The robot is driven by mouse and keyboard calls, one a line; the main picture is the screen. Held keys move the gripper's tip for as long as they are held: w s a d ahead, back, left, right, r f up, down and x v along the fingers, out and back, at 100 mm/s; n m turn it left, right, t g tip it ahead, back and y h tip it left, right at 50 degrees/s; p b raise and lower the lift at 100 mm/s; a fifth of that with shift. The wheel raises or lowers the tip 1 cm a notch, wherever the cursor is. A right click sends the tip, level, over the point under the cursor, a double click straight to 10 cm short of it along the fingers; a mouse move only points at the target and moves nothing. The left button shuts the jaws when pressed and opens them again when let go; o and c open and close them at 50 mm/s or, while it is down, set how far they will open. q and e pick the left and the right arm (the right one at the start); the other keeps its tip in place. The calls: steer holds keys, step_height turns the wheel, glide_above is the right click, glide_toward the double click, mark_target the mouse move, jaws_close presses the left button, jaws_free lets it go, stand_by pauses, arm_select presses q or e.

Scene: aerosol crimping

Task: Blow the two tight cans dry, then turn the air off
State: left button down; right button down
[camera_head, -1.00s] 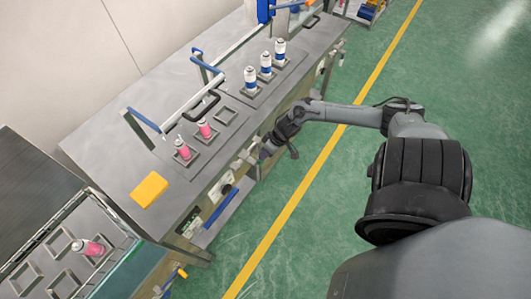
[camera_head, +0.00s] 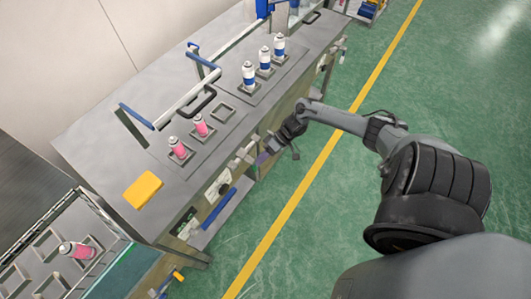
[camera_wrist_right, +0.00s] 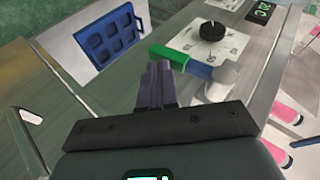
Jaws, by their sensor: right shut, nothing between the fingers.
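My right gripper (camera_head: 262,159) is at the bench's front side, below the top. In the right wrist view its fingers (camera_wrist_right: 157,70) are shut and empty. They are close to a valve lever with a green end (camera_wrist_right: 166,54) and a blue part beside a grey fitting (camera_wrist_right: 222,80); I cannot tell if they touch it. My left gripper is out of view.
Several blue-and-white cans (camera_head: 249,75) stand farther along the bench. A yellow block (camera_head: 143,190) lies at the near end. Another pink can (camera_head: 77,250) is in a lower-left rack. A black knob (camera_wrist_right: 213,32) and blue holder (camera_wrist_right: 110,38) are near the valve.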

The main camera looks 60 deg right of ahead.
steer(key=shift+a+f, duration=0.25)
stand_by(0.3)
stand_by(0.4)
